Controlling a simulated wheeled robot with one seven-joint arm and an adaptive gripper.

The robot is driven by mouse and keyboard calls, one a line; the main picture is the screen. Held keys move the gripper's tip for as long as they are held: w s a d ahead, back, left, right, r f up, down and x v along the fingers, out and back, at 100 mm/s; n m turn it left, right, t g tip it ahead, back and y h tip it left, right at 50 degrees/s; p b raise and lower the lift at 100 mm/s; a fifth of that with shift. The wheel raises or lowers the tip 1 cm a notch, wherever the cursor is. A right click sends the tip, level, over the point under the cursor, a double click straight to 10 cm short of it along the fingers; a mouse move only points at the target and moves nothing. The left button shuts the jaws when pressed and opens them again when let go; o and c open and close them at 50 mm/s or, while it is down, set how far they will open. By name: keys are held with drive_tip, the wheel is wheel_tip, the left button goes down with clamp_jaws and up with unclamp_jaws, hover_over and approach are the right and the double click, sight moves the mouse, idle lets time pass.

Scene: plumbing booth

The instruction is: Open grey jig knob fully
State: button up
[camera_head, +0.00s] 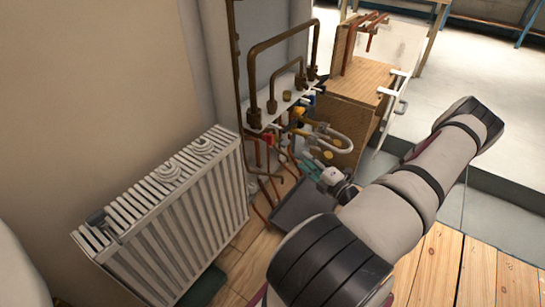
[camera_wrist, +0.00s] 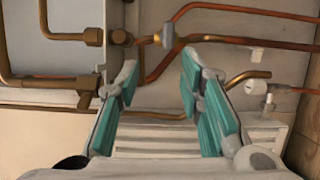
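My gripper (camera_wrist: 157,75) is open and empty in the wrist view, its two teal-padded fingers spread apart. A small grey fitting with a yellow part (camera_wrist: 166,37) sits on the copper pipe just beyond and between the fingertips, apart from them. A pale grey round knob-like piece (camera_wrist: 256,87) shows to the right of the right finger. I cannot tell which of these is the grey jig knob. In the head view my gripper (camera_head: 309,165) is low beside the pipework, partly hidden by my arm, and no grey knob can be made out there.
Brass pipes (camera_head: 283,42) rise from a white shelf (camera_head: 283,103), with a red valve handle (camera_head: 268,139) and yellow fittings (camera_head: 299,114) below. A white radiator (camera_head: 180,215) stands at left. A wooden cabinet (camera_head: 345,105) stands behind. Copper pipes (camera_wrist: 250,12) cross beyond my fingers.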

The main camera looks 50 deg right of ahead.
sight(287, 145)
drive_tip(key=shift+m+h, duration=0.5)
drive_tip(key=shift+m, duration=0.1)
drive_tip(key=b+x, duration=0.1)
drive_tip(key=x, duration=0.3)
drive_tip(key=f+b+x, duration=0.1)
drive_tip(key=b+x, duration=0.1)
drive_tip(key=x, duration=0.3)
drive_tip(key=b+x, duration=0.1)
drive_tip(key=x, duration=0.3)
drive_tip(key=shift+w+d+f, duration=0.15)
drive_tip(key=shift+f, duration=0.2)
drive_tip(key=shift+c, duration=0.5)
clamp_jaws()
